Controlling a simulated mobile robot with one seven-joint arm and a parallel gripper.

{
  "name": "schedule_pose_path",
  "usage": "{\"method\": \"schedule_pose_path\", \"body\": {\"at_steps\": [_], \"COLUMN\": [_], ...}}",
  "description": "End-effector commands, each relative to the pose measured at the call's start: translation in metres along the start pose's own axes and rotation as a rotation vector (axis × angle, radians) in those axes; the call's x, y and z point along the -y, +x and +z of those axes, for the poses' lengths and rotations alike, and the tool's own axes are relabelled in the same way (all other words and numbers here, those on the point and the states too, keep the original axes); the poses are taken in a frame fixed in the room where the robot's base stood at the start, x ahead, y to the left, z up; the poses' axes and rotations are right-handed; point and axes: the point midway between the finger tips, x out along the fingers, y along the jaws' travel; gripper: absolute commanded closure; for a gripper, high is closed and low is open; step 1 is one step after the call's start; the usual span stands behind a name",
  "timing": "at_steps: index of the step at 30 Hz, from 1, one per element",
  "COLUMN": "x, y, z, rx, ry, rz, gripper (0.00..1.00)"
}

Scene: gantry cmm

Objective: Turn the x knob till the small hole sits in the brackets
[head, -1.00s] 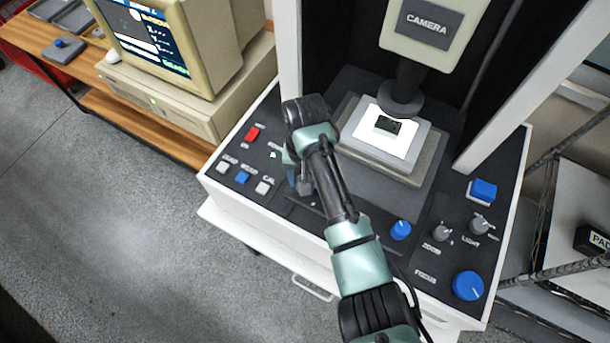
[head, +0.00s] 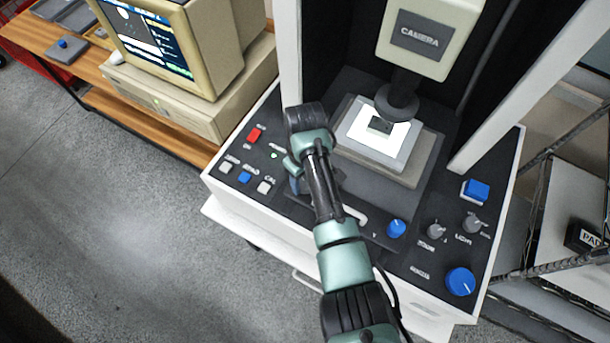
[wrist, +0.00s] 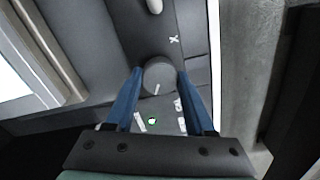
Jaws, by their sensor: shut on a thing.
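The x knob (wrist: 159,75) is a dark round knob with a pale pointer line, beside a white X mark in the wrist view. My gripper (wrist: 159,84) has its two blue fingers on either side of it, shut on it. In the head view my arm hides the knob, and a finger (head: 297,184) shows beside the panel. The monitor screen (head: 150,38) shows a dark picture with round marks at left and text at right. The small hole and brackets are too small to tell apart. A small dark part (head: 380,125) lies on the lit stage (head: 372,148) under the camera.
A blue knob (head: 396,228) sits right of my arm on the panel. Light and zoom knobs and a large blue focus knob (head: 460,281) are farther right. Several buttons, one red (head: 254,135), are at left. The camera column (head: 419,38) stands behind.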

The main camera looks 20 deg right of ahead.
Motion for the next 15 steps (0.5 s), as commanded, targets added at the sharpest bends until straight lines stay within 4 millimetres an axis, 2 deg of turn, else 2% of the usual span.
{"method": "schedule_pose_path", "body": {"at_steps": [15], "x": [-0.0006], "y": [-0.0017], "z": [-0.0020], "rx": [-0.006], "ry": [-0.106], "rz": [0.003], "gripper": [1.00]}}
